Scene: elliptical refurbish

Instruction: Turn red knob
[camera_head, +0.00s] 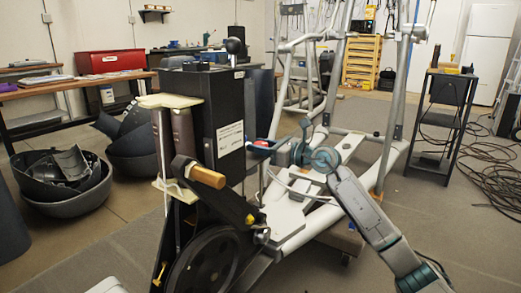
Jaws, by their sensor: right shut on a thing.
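A small red knob (262,143) shows at the right side of the black upright housing of the elliptical machine (229,128). My right arm comes in from the lower right, and my right gripper (265,147) points left at the housing. It is shut on the red knob, with the fingers covering part of it. The knob is small in this view, and its turn angle cannot be told. My left gripper is not in view.
The elliptical's flywheel (205,265) and an orange-tipped crank handle (206,177) are left of my right arm. A grey tubular frame (330,95) stands behind. Dark shells (75,195) lie at left. A black stand (432,165) is at right, with cables (490,170) on the floor.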

